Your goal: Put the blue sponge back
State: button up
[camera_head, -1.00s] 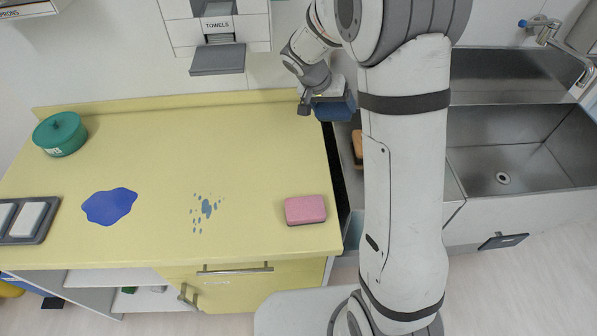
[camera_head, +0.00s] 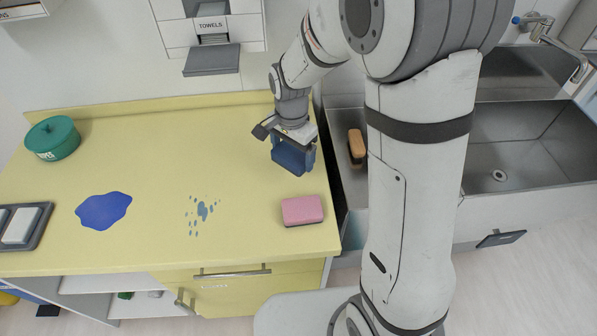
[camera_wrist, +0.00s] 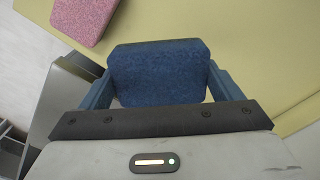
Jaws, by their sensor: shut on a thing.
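My gripper (camera_head: 296,152) is shut on the blue sponge (camera_head: 288,158) and holds it above the right part of the yellow counter (camera_head: 150,150). In the wrist view the blue sponge (camera_wrist: 160,72) sits between the two fingers. Whether it touches the counter is hard to tell. A pink sponge (camera_head: 302,210) lies on the counter just in front of it, near the right edge; it also shows at the top left of the wrist view (camera_wrist: 84,18).
An orange sponge (camera_head: 357,144) is on the metal drainer beside the sink (camera_head: 520,150). A blue spill (camera_head: 104,211) and blue splashes (camera_head: 203,211) mark the counter. A green pot (camera_head: 53,138) and a grey tray (camera_head: 36,237) are at left. A towel dispenser (camera_head: 212,60) hangs behind.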

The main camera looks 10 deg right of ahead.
aim_at(293, 178)
jog(key=shift+f+p, duration=0.3)
jog(key=shift+f, duration=3.25)
jog(key=shift+f, duration=0.2)
jog(key=o, duration=0.7)
jog(key=shift+r, duration=0.1)
